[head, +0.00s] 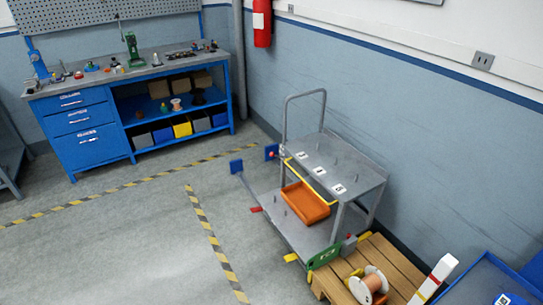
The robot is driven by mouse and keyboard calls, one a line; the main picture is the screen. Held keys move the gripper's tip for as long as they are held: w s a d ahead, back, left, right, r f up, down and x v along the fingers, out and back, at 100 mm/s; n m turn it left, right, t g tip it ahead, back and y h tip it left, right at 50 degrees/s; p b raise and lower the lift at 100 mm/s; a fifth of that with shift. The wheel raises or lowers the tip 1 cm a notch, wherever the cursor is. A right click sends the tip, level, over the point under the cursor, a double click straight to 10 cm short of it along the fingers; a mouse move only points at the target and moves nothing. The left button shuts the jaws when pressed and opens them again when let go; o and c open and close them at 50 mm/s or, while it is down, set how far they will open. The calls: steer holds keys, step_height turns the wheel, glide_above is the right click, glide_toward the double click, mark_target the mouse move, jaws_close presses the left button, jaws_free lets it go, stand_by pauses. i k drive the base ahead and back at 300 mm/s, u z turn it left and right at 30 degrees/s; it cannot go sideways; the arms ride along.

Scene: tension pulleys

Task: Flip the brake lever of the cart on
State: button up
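The grey two-level cart (343,172) stands on the floor right of centre, with a tall looped handle (287,118) at its far end. A red tab (255,209) sticks out low on its left side. A yellow tab (290,257) sticks out near its front corner, beside a green plate (324,257). My gripper is not in view.
An orange bin (306,203) sits on the cart's lower deck. A wooden pallet (388,258) with a spool (368,286) stands close in front. A blue workbench (95,135) is at the back left. The floor left of the cart is clear, with striped tape (213,240).

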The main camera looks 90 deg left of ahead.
mark_target(273, 154)
steer(key=u, duration=3.15)
steer(key=i, duration=1.65)
steer(key=u, duration=0.2)
